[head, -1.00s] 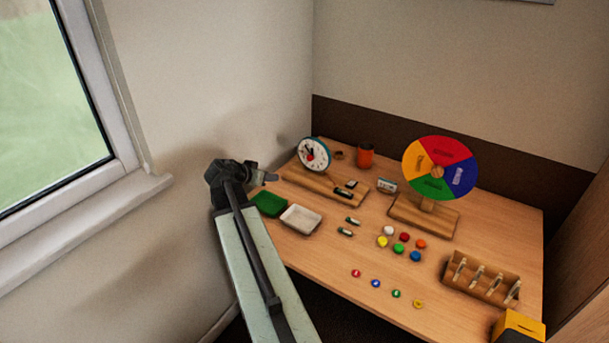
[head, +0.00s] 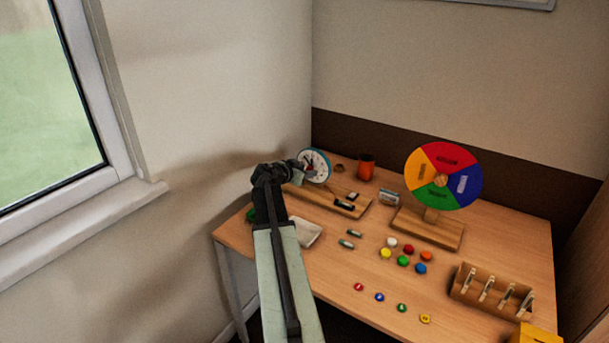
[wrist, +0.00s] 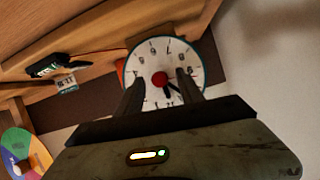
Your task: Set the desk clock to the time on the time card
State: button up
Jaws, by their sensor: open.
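The desk clock (head: 318,166) has a white round face, a blue rim and dark hands, and stands on a wooden base (head: 322,198) at the back left of the table. In the wrist view, the clock face (wrist: 158,50) shows a red knob at its centre. My gripper (wrist: 161,84) is open, with one finger on each side of the red knob in that view; I cannot tell whether it touches. In the head view, my gripper (head: 301,169) covers the clock's left part. A small white card (wrist: 67,83) lies by a black piece (wrist: 48,66) on the base; its writing is unreadable.
A colour wheel (head: 440,177) on a stand, an orange cup (head: 366,167) and a small light-coloured object (head: 389,196) stand to the right. Coloured buttons, small discs and a wooden rack (head: 490,290) lie nearer. My arm partly hides a white tray (head: 306,232) and a green one.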

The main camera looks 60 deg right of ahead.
grip_shut()
jog(key=shift+w+f+n+g+b, duration=0.2)
jog(key=shift+n+g+b, duration=0.25)
jog(key=shift+n+g, duration=0.55)
jog(key=shift+r+n+g, duration=0.15)
jog(key=shift+n+g, duration=0.15)
jog(key=shift+n, duration=0.4)
grip_release()
jog(key=shift+a, duration=0.1)
